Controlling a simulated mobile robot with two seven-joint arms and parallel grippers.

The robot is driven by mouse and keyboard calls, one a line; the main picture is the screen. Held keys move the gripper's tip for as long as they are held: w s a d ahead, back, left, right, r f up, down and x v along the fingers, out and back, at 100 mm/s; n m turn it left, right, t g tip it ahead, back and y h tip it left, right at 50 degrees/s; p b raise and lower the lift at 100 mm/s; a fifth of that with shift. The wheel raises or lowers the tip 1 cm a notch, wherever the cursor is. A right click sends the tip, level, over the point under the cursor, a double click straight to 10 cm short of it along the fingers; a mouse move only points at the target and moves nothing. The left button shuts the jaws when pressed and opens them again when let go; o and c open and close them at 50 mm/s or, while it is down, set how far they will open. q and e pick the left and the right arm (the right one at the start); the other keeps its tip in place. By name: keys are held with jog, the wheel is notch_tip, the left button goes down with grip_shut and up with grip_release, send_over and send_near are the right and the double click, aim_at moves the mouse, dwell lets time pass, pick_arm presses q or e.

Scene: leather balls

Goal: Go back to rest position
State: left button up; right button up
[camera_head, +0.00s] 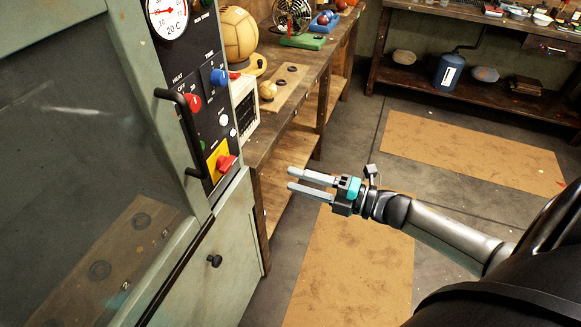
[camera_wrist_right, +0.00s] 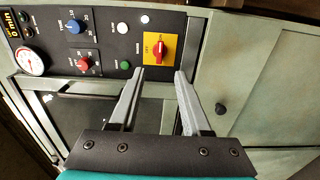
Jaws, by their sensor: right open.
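My right gripper (camera_head: 310,182) is open and empty, in the air in front of the green machine (camera_head: 228,215), its fingers pointing left towards the panel. In the right wrist view its two fingers (camera_wrist_right: 155,85) are apart with nothing between them. The black control panel (camera_wrist_right: 112,32) lies beyond the fingertips. The red switch on a yellow plate (camera_wrist_right: 160,47) shows just past the fingertips, apart from them. It also shows in the head view (camera_head: 225,162). My left gripper is not in view.
The machine's door has a black handle (camera_head: 178,115) and looks closed. A workbench (camera_head: 295,120) behind it holds a large leather ball (camera_head: 236,35), a small ball (camera_head: 268,89) and a fan (camera_head: 292,17). A second bench (camera_head: 470,85) stands at the back right. Brown mats (camera_head: 355,265) lie on open floor.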

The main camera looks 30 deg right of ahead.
jog(key=s+d+f+m+g+h+b, duration=0.1)
jog(key=s+d+f+m+h, duration=0.3)
jog(key=f, duration=0.6)
jog(key=s+a+f+m+g+h+b, duration=0.1)
jog(key=s+f+m+g+h, duration=0.15)
jog(key=f+m, duration=0.55)
jog(key=s+d+f+m+g+h+b, duration=0.1)
jog(key=s+d+f+m+h, duration=0.2)
jog(key=f, duration=0.9)
jog(key=s+a+f+m+g, duration=0.2)
jog(key=s+a+f+g, duration=0.1)
jog(key=s, duration=0.5)
jog(key=s+a+f+m+g+h, duration=0.1)
jog(key=s+a+f+m+g, duration=0.1)
jog(key=s+a+f, duration=0.3)
jog(key=s+a+f+m+g+b, duration=0.1)
jog(key=s+a+f+m+g, duration=0.2)
jog(key=s+f, duration=0.5)
jog(key=s+a+m, duration=0.1)
jog(key=s, duration=0.4)
jog(key=shift+s+g, duration=0.2)
jog(key=shift+g, duration=0.15)
jog(key=shift+w+a+h, duration=0.1)
jog(key=shift+h, duration=0.15)
